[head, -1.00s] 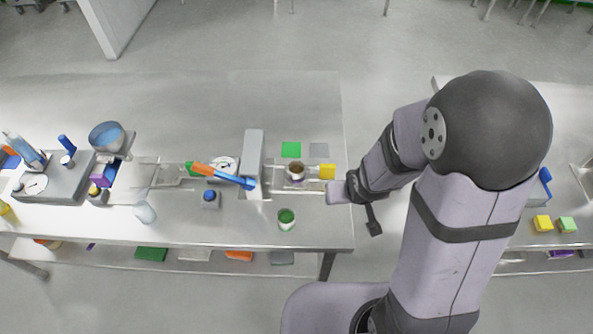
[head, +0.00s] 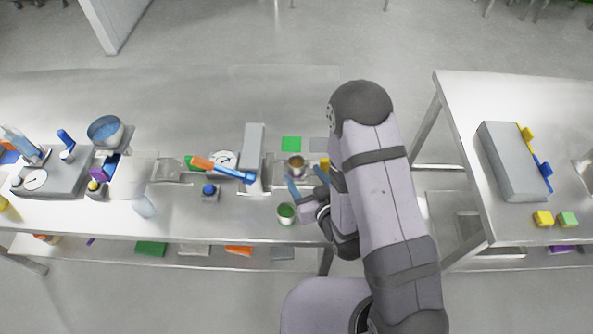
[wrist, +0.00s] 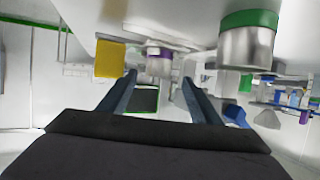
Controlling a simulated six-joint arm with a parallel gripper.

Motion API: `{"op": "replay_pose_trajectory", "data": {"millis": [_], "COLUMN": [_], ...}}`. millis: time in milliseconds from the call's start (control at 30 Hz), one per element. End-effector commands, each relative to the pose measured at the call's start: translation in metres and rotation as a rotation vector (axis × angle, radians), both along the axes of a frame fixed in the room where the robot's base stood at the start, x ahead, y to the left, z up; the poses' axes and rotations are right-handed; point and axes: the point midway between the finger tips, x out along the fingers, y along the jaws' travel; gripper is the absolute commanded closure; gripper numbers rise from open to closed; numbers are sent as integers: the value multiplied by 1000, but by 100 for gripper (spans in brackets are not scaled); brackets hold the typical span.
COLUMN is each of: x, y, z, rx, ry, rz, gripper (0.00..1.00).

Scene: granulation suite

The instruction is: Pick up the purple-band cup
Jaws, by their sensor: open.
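The purple-band cup (head: 295,162), with brown contents, stands on the bench right of the grey upright block. Its purple band (wrist: 158,67) shows in the wrist view, just beyond and between my fingertips. My gripper (head: 304,174) is open and empty, with its two blue-grey fingers pointing toward the cup from the front right. In the wrist view my gripper (wrist: 158,78) has one finger on each side of the cup's line. Whether the fingertips overlap the cup is not clear.
A yellow block (head: 325,163) is right of the purple-band cup. The bench's back area is clear.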

Motion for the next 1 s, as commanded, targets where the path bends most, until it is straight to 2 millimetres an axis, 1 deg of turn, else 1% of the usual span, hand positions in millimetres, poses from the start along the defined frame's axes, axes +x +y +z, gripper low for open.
{"op": "replay_pose_trajectory", "data": {"millis": [33,267,533,833,1000], "x": [-1,1,16,23,38], "y": [0,0,6,9,14], "z": [-2,-1,-9,-8,-13], "rx": [-3,-6,-6,-6,-5], "ry": [-10,-29,-30,-26,-27], "rz": [1,2,1,1,1], "gripper": [42,42,42,42,42]}}
